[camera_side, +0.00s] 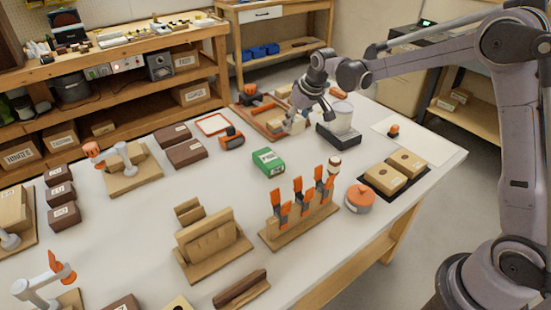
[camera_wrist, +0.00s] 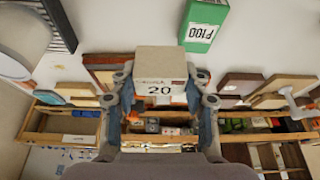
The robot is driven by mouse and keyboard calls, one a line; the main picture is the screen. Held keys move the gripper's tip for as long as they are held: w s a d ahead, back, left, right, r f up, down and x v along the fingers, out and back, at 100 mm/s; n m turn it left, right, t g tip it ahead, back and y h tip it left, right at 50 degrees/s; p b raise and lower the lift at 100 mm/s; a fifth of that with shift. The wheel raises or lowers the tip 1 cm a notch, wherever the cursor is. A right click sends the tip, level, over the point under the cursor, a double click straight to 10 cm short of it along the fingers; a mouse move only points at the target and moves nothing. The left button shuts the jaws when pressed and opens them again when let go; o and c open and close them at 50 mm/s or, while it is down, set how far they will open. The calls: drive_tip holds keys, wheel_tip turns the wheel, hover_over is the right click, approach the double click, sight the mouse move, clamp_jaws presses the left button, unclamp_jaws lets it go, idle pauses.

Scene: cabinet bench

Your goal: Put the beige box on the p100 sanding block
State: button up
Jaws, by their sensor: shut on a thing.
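The beige box (camera_wrist: 162,60) is between the fingers of my gripper (camera_wrist: 160,80) in the wrist view, with a label reading 20 facing the camera. My gripper (camera_side: 297,119) is shut on it. In the side view the box (camera_side: 294,124) is partly hidden by the fingers, and I cannot tell how high it is above the table. The p100 sanding block (camera_side: 268,162) is a green block lying on the white table, nearer the side camera than my gripper. It also shows at the top of the wrist view (camera_wrist: 203,25), apart from the box.
A rack of orange clamps (camera_side: 300,222) stands in front of the green block. Bare table surrounds the green block.

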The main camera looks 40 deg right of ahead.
hover_over(265, 155)
drive_tip(key=s, duration=0.2)
drive_tip(key=f, duration=0.5)
drive_tip(key=shift+w+d, duration=0.15)
drive_tip(key=shift+w, duration=0.05)
drive_tip(key=shift+f, duration=2)
drive_tip(key=shift+f, duration=0.1)
drive_tip(key=o, duration=1.2)
drive_tip(key=v, duration=1.2)
drive_tip(key=s+d+r+t, duration=0.15)
drive_tip(key=s+r, duration=0.55)
drive_tip(key=s, duration=0.7)
drive_tip(key=s+d+f+t, duration=0.1)
drive_tip(key=s+d+f, duration=0.1)
drive_tip(key=s, duration=1.2)
drive_tip(key=shift+d+f, duration=0.2)
drive_tip(key=shift+f, duration=0.15)
